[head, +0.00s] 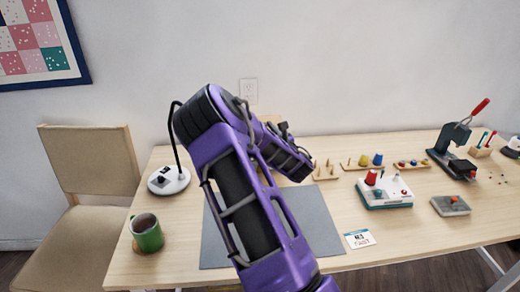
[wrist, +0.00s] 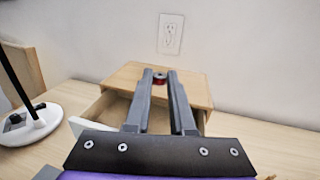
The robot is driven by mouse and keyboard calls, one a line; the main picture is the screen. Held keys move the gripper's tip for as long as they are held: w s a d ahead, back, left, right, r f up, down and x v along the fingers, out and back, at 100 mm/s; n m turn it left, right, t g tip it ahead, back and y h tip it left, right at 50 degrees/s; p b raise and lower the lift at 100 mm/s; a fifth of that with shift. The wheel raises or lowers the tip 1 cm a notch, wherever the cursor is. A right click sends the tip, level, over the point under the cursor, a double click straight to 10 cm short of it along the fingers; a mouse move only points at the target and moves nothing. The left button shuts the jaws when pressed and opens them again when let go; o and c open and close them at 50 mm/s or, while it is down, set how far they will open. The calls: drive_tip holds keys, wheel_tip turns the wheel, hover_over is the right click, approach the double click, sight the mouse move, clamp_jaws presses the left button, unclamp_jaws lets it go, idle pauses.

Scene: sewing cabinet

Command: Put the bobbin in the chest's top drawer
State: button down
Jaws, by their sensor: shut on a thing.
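The light wooden chest (wrist: 202,92) is just beyond and below the fingers, near the wall. Its top drawer (wrist: 104,108) is pulled out toward me, and its left side shows beside the left finger. My fingers and gripper body hide most of the drawer's inside, so I cannot tell its contents. In the head view my purple arm hides the bobbin and most of the chest.
A white lamp (head: 168,180) stands left of the chest, and a green mug (head: 147,233) is at the table's front left. A grey mat (head: 215,235) lies under my arm. Spool racks (head: 362,164) and a white-and-teal device (head: 385,190) stand to the right.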

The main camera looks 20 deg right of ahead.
drive_tip(key=c, duration=0.7)
unclamp_jaws()
drive_tip(key=s, duration=1.1)
drive_tip(key=s+b, duration=0.1)
drive_tip(key=s, duration=0.5)
drive_tip(key=shift+s+a, duration=0.2)
drive_tip(key=shift+a, duration=0.2)
